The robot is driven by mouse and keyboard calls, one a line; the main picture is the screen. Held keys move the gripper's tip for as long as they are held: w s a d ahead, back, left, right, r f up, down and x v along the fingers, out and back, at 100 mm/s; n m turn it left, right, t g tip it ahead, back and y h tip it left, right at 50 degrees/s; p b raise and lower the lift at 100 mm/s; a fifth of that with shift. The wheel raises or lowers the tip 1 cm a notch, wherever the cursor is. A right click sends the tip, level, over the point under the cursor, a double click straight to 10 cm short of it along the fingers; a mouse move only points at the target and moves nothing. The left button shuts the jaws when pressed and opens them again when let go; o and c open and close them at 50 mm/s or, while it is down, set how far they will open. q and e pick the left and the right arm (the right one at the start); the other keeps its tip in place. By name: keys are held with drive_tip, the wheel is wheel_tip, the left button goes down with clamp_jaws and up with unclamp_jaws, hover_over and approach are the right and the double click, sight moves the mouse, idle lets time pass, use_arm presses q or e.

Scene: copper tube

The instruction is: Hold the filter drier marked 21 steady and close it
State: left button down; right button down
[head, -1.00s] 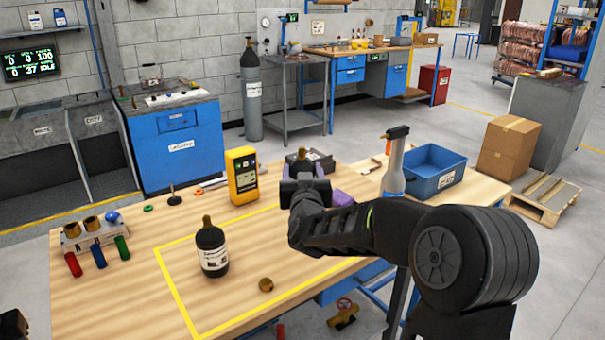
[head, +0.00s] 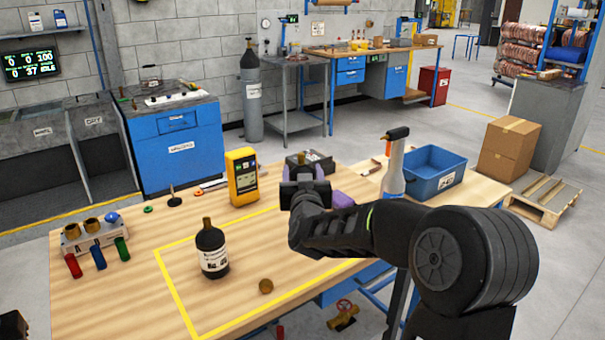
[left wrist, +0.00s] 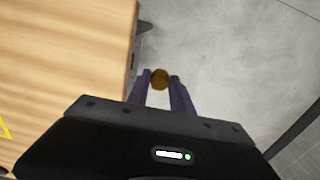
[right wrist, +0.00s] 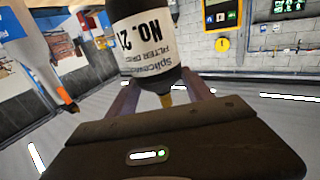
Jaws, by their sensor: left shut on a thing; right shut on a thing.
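The filter drier marked 21 (right wrist: 150,45) shows large in the right wrist view, a dark cylinder with a white label reading upside down. My right gripper (right wrist: 164,88) is shut on it, with a brass stub (right wrist: 166,97) between the fingers. In the head view my right gripper (head: 315,180) is above the back right of the bench and hides most of the drier. My left gripper (left wrist: 160,82) shows only in its wrist view, shut on a round brass cap (left wrist: 160,76), out over the floor beside the bench edge.
Another dark bottle with a white label (head: 213,262) stands inside the yellow outline, with a loose brass piece (head: 266,286) near it. A yellow meter (head: 242,178), a spray bottle (head: 393,170) and a blue bin (head: 435,172) stand at the back. A fitting rack (head: 92,236) is left.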

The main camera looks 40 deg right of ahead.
sight(302, 160)
drive_tip(key=shift+r, duration=0.1)
